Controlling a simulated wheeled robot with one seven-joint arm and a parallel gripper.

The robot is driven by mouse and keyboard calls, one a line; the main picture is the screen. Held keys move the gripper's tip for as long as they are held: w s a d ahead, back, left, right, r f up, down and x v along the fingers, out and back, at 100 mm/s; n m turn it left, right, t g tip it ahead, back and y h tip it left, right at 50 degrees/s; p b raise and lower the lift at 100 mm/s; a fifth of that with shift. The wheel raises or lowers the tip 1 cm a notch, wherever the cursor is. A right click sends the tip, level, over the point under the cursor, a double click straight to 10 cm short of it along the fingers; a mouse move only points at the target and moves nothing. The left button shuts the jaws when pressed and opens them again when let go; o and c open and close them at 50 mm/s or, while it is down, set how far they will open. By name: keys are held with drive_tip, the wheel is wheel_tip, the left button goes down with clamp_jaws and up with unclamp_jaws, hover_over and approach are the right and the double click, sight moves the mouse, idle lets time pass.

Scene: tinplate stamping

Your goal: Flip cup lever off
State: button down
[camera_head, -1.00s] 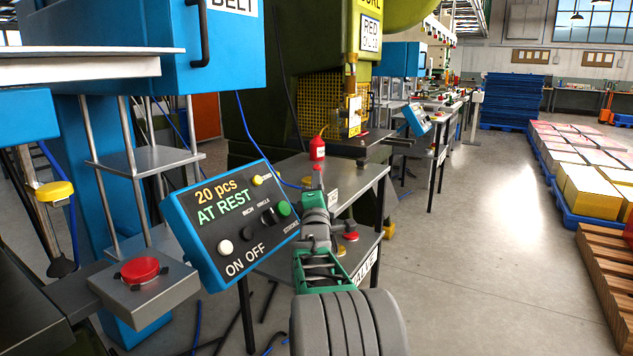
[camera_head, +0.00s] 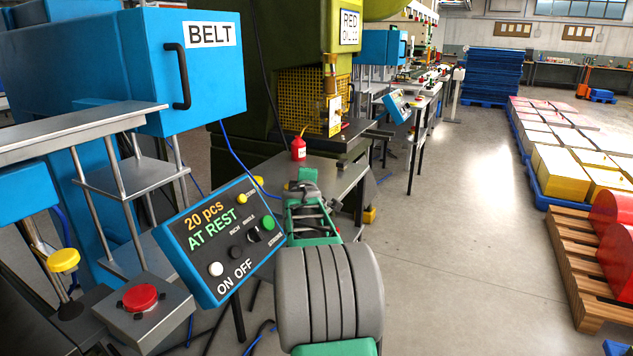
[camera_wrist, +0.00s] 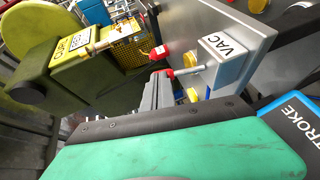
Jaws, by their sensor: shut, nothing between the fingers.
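In the wrist view, a grey box labelled VAC (camera_wrist: 227,58) sits on a grey plate. A small lever with a metal stem and a red tip (camera_wrist: 171,73) sticks out from its side, the likely cup lever; no label on it says so. My gripper (camera_wrist: 158,82) is shut and empty, its grey fingertips close beside the red tip. I cannot tell whether they touch. In the head view, my gripper (camera_head: 305,182) is over the front of the metal table (camera_head: 330,172). The lever and the VAC box are hidden there behind my arm.
A control panel (camera_head: 220,240) reading "20 pcs AT REST" stands just left of my arm. A red bottle (camera_head: 298,148) is on the table before the green press (camera_head: 285,60). A red button box (camera_head: 140,300) is at lower left.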

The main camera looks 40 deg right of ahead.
drive_tip(key=shift+d+f, duration=0.1)
drive_tip(key=shift+d, duration=0.05)
drive_tip(key=shift+w+a, duration=0.3)
drive_tip(key=shift+a, duration=0.05)
drive_tip(key=shift+s+b, duration=0.2)
drive_tip(key=shift+b, duration=0.1)
drive_tip(key=r+v, duration=0.2)
drive_tip(key=v, duration=1.1)
drive_tip(key=shift+r, duration=0.25)
